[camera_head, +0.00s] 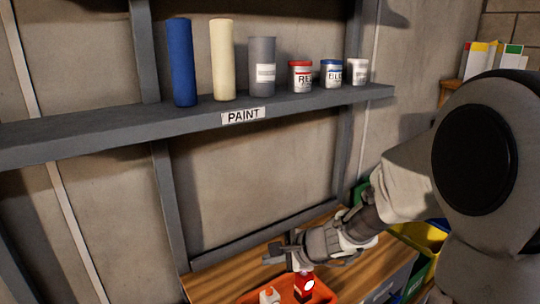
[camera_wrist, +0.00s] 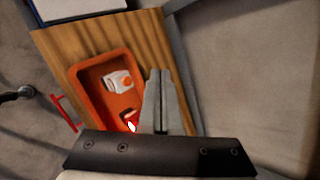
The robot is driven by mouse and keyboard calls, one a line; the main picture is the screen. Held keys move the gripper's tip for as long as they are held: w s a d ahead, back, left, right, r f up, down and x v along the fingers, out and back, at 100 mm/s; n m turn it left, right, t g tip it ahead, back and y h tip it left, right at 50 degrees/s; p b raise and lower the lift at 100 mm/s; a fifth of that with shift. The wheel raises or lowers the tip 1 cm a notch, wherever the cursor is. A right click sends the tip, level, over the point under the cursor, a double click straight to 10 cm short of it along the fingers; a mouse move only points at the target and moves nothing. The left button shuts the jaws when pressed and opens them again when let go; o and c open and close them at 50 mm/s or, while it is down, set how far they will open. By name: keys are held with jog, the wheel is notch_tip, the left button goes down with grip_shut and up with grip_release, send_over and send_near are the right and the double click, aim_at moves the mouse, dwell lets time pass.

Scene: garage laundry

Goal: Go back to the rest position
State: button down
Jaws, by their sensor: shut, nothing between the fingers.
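My gripper (camera_head: 277,256) is over the wooden workbench (camera_head: 228,274) in the head view, at the end of my outstretched arm. In the wrist view my gripper's fingers (camera_wrist: 160,78) are together with nothing between them. Just past them is an orange tray (camera_wrist: 96,82), apart from the fingers. A small red item (camera_wrist: 132,118) in the tray is partly hidden by the gripper. In the head view the orange tray (camera_head: 322,292) is cut off by the bottom edge.
A grey shelf labelled PAINT (camera_head: 160,133) runs above the bench. It holds a blue cylinder (camera_head: 181,62), a cream cylinder (camera_head: 222,60), a grey cylinder (camera_head: 262,67) and several small paint cans (camera_head: 301,77). A yellow bin (camera_head: 424,238) stands at right behind my arm.

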jog(key=s+d+r+n+g+h, duration=0.1)
jog(key=s+d+r+n, duration=0.1)
jog(key=s+r+n, duration=0.85)
jog(key=s+d+r+n+h, duration=0.1)
jog(key=s+d+n+h, duration=0.3)
jog(key=s+d, duration=0.7)
jog(key=shift+s+d+r+n+t+h, duration=0.3)
jog(key=shift+s+d+n+h, duration=0.1)
jog(key=shift+h, duration=0.6)
jog(key=shift+a, duration=0.1)
